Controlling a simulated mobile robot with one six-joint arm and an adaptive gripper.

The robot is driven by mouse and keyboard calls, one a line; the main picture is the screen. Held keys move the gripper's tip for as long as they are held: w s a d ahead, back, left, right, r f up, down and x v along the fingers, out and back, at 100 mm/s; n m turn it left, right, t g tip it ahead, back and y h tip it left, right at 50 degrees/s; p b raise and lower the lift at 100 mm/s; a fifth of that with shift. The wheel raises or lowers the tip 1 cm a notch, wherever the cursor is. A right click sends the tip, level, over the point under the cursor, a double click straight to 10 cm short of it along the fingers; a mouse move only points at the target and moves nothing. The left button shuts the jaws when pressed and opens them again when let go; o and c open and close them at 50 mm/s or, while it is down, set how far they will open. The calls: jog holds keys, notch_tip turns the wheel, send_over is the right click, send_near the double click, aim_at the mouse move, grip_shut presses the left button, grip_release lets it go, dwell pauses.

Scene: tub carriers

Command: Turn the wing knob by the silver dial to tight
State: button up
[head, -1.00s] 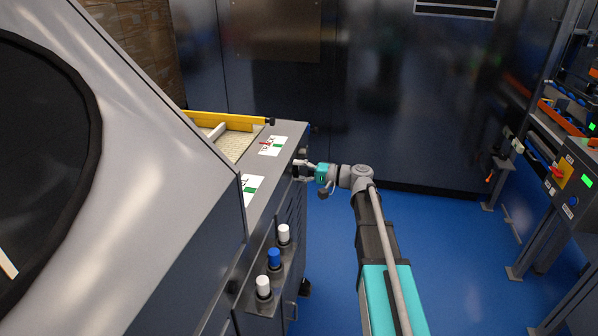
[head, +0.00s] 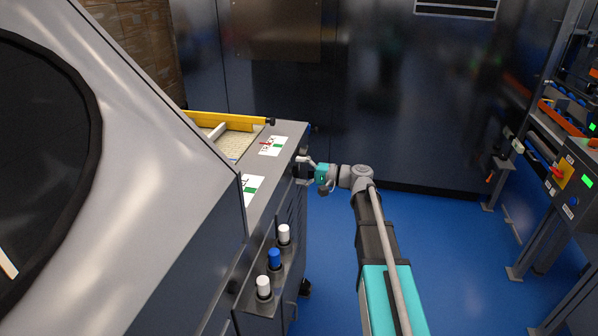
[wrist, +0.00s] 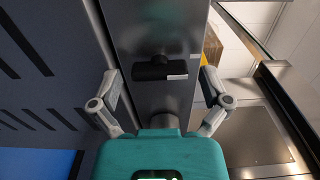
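A black wing knob (wrist: 160,70) with a pale mark at its right end sits on a grey metal face in the wrist view, its bar lying roughly crosswise. My gripper (wrist: 160,85) is open, with one finger on each side of the knob and a clear gap to both ends. A round grey metal part (wrist: 172,108), possibly the silver dial, shows partly behind my gripper's teal body. In the head view my gripper (head: 307,168) is at the far end of the machine's side face, where small dark knobs are too small to read.
The grey machine (head: 285,160) carries white label cards (head: 272,146) with green and red marks, and a yellow bar (head: 225,120) at its back. White and blue capped posts (head: 274,258) stand on a side ledge. Blue floor (head: 450,260) is open to the right.

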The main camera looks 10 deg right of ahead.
jog(key=shift+d, duration=0.1)
dwell(0.3)
jog(key=v, duration=1.1)
jog(key=shift+s+d, duration=0.15)
jog(key=shift+d, duration=0.25)
jog(key=s+a+f+n+g+h, duration=0.2)
jog(key=s+a+f+g+h, duration=0.2)
jog(key=s+a+f+h, duration=0.45)
jog(key=s+d+f+n+g+h, duration=0.2)
jog(key=s+f+n+g+h, duration=0.1)
jog(key=s+f+h, duration=0.65)
notch_tip(320, 180, up, 19)
jog(key=s+y+p, duration=0.1)
jog(key=p, duration=1.8)
jog(key=shift+s+a+p, duration=0.2)
jog(key=shift+s+p, duration=0.05)
jog(key=shift+p, duration=0.05)
